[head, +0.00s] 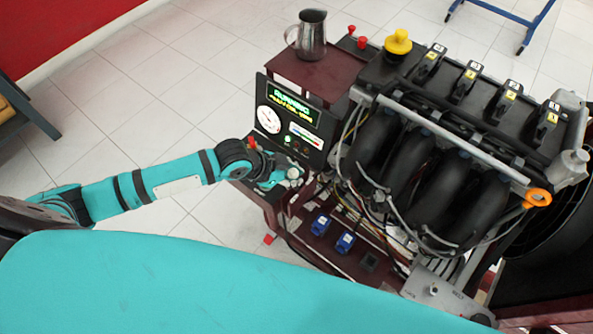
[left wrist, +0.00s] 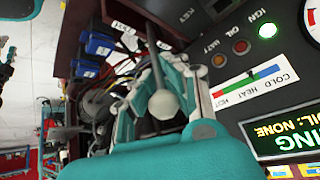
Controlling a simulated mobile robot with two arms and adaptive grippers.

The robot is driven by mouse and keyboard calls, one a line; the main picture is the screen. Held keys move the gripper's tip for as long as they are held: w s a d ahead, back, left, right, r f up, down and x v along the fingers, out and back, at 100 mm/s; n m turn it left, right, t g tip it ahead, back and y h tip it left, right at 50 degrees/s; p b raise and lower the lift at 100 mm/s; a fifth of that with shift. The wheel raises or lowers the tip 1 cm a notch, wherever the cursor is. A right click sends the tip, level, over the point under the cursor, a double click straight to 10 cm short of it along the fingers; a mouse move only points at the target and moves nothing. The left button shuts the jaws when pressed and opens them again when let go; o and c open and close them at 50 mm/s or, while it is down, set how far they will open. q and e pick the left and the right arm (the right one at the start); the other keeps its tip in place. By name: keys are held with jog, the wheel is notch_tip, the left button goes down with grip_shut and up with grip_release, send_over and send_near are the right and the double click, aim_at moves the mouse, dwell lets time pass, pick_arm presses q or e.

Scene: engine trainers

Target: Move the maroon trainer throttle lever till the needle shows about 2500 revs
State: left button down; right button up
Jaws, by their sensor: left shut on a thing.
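The maroon trainer (head: 307,74) carries a black control panel with a white round dial (head: 268,119); its needle is too small to read. Part of a dial (left wrist: 314,18) also shows in the left wrist view, cut off by the frame edge. The throttle lever is a grey rod with a pale ball knob (left wrist: 163,104); the knob also shows in the head view (head: 294,172). My left gripper (head: 282,178) is below the panel, shut on the lever, its fingers on either side of it in the left wrist view (left wrist: 172,72). My right gripper is out of view.
A lit display (head: 294,106) reads "RUNNING". A metal jug (head: 311,36) stands on top of the trainer. The engine (head: 425,150) with black pipes and loose wires is close on the right. Blue connectors (head: 345,242) sit below. Open tiled floor lies to the left.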

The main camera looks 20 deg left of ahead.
pick_arm(q)
jog(key=shift+s+a+f+m+t+h+b, duration=0.15)
jog(key=shift+s+a+f+t+h+b, duration=0.15)
jog(key=shift+s+t, duration=0.4)
jog(key=shift+s+a+f+m+t+h+b, duration=0.1)
jog(key=shift+s+f+t+h+b, duration=0.2)
jog(key=shift+s+t, duration=0.35)
jog(key=shift+s+a+f+m+t+h+b, duration=0.2)
jog(key=shift+s+t+h, duration=0.3)
jog(key=shift+t, duration=0.35)
jog(key=c, duration=1.2)
grip_release()
jog(key=shift+r, duration=0.1)
jog(key=shift+a, duration=0.1)
jog(key=v, duration=1.2)
jog(key=shift+r, duration=0.1)
